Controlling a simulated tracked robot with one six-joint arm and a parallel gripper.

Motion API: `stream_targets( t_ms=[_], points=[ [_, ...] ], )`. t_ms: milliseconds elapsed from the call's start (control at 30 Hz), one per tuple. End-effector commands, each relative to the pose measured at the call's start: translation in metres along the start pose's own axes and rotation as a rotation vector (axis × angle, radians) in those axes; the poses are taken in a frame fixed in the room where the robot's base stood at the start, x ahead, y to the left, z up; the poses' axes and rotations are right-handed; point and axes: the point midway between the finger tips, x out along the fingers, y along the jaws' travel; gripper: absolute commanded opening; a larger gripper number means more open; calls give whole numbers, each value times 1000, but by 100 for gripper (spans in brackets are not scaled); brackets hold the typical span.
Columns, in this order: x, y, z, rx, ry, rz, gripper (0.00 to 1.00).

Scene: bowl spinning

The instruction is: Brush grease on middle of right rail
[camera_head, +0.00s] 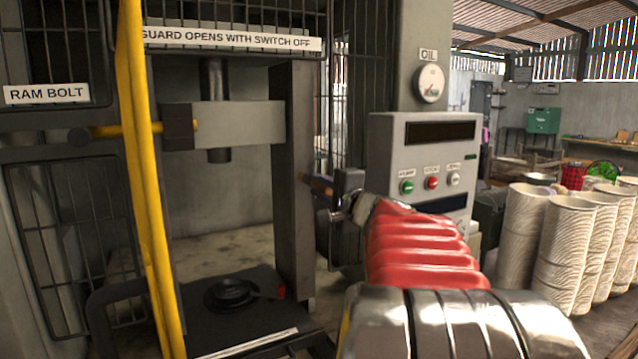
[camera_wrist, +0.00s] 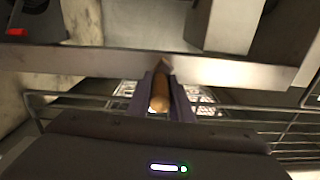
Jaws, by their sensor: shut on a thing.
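The right rail (camera_head: 293,200) is a dark upright post on the right side of the press in the head view. In the wrist view the rail (camera_wrist: 90,60) runs across the picture as a grey metal bar. My gripper (camera_head: 320,188) is to the right of the rail, around its mid-height. In the wrist view my gripper (camera_wrist: 163,92) is shut on a brush with a wooden handle (camera_wrist: 159,100). The brush points at the rail, and its dark tip overlaps the bar's edge. I cannot tell whether it touches. No grease is distinguishable on the rail.
A grey crosshead (camera_head: 240,125) with a ram spans to the rail above my gripper's height. A yellow bar (camera_head: 145,180) stands at left. A control box (camera_head: 425,160) stands just behind my arm. Stacked pale cylinders (camera_head: 565,250) are at right. Wire mesh (camera_wrist: 270,115) lies beyond the gripper.

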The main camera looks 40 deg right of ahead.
Motion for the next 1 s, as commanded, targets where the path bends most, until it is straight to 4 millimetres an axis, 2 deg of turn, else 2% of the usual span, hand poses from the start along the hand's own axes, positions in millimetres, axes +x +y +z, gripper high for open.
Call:
stream_targets(
  t_ms=[233, 667, 1000],
  points=[
    [-1, 13, -1, 1, -1, 0, 0],
    [-1, 16, 0, 1, -1, -1, 0],
    [2, 34, -1, 1, -2, 0, 0]
  ],
)
